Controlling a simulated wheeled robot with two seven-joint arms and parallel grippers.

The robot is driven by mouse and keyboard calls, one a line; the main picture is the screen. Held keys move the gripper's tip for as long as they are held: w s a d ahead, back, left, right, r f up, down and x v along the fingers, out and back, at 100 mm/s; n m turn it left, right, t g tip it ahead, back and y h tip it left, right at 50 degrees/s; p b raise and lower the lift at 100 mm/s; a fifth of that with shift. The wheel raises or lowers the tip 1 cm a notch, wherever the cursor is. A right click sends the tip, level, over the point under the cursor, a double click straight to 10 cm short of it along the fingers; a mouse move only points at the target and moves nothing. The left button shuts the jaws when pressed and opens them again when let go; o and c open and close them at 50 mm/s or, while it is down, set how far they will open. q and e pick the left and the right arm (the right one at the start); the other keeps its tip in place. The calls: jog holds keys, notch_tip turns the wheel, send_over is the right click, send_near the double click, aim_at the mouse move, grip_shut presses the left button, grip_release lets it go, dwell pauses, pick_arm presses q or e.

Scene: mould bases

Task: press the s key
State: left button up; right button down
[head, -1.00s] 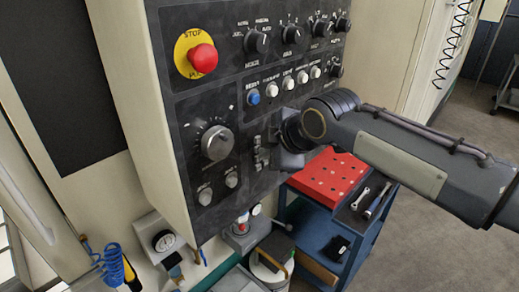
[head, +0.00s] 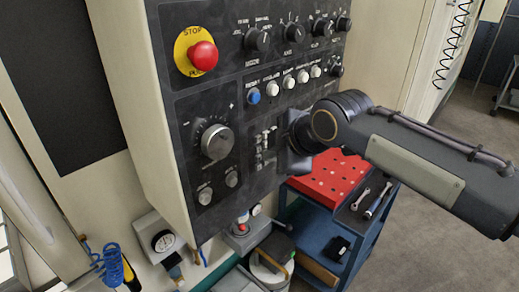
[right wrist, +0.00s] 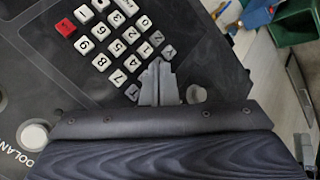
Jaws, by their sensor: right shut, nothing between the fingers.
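The machine's dark control panel (head: 190,130) fills the middle of the head view. Its keypad (head: 264,145) is small there, just left of my right gripper (head: 284,152). In the right wrist view the keypad has white number keys (right wrist: 116,47), a red key (right wrist: 66,27) and a line of grey letter keys (right wrist: 169,51). My right gripper (right wrist: 158,66) is shut and empty, with its tips over the line of grey keys. The fingers hide part of that line. I cannot make out which key is the s key. My left gripper is not in view.
The panel also carries a red stop button (head: 203,56), a large dial (head: 215,142), several knobs and a row of push buttons (head: 288,82). A blue cart (head: 333,225) with a red perforated block (head: 332,172) stands below my right arm. Open floor lies at the right.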

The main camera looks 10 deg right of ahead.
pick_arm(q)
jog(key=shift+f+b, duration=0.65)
pick_arm(e)
jog(key=s+d, duration=0.1)
jog(key=s, duration=0.1)
jog(key=s+d, duration=0.2)
dwell(1.8)
